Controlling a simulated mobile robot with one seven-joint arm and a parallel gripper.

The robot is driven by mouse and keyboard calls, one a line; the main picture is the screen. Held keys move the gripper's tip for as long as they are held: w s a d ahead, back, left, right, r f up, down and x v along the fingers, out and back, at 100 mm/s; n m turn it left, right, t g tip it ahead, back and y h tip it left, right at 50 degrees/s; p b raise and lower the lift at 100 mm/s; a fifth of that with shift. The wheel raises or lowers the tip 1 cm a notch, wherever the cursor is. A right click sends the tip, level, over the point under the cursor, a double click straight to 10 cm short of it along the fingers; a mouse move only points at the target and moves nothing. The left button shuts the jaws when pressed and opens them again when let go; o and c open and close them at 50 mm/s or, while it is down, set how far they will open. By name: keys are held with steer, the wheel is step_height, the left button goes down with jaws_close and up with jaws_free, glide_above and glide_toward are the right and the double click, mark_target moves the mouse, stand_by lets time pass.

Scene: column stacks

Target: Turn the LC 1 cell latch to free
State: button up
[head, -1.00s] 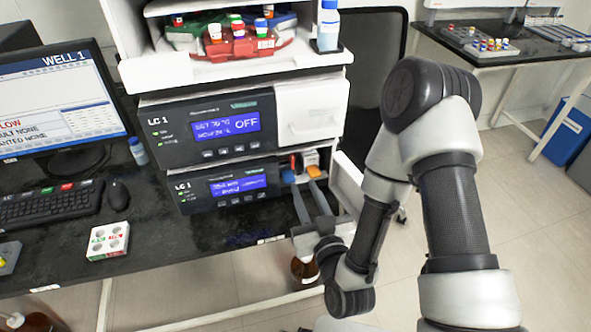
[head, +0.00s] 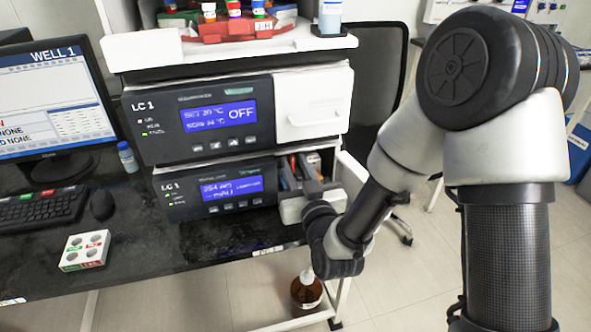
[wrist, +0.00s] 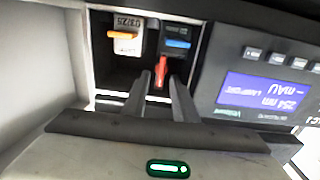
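The lower LC 1 unit (head: 222,187) has an open cell bay at its right end. In the wrist view a small red lever (wrist: 161,72), which looks like the cell latch, stands at the bay's front. A blue part (wrist: 178,44) and a white block with an orange tab (wrist: 123,35) sit deeper inside. My gripper (wrist: 157,82) is open, with its fingertips at the bay's mouth and the red lever between them. I cannot tell if a finger touches it. In the head view my gripper (head: 305,172) hides much of the bay.
The upper LC 1 unit (head: 200,118) reads OFF and has a white door (head: 312,103). A white panel (wrist: 30,60) stands close beside the bay. A brown bottle (head: 307,291) is below the bench. A white block with round wells (head: 85,250) lies on the bench.

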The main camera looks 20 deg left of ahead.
jaws_close()
steer(key=shift+f, duration=0.1)
stand_by(0.3)
steer(key=m, duration=0.6)
steer(key=m+b, duration=0.1)
steer(key=m, duration=0.5)
steer(key=d+f+m+b, duration=0.1)
steer(key=m, duration=0.4)
steer(key=shift+w+f+m, duration=0.1)
steer(key=shift+w+m, duration=0.25)
steer(key=shift+m, duration=0.05)
stand_by(0.4)
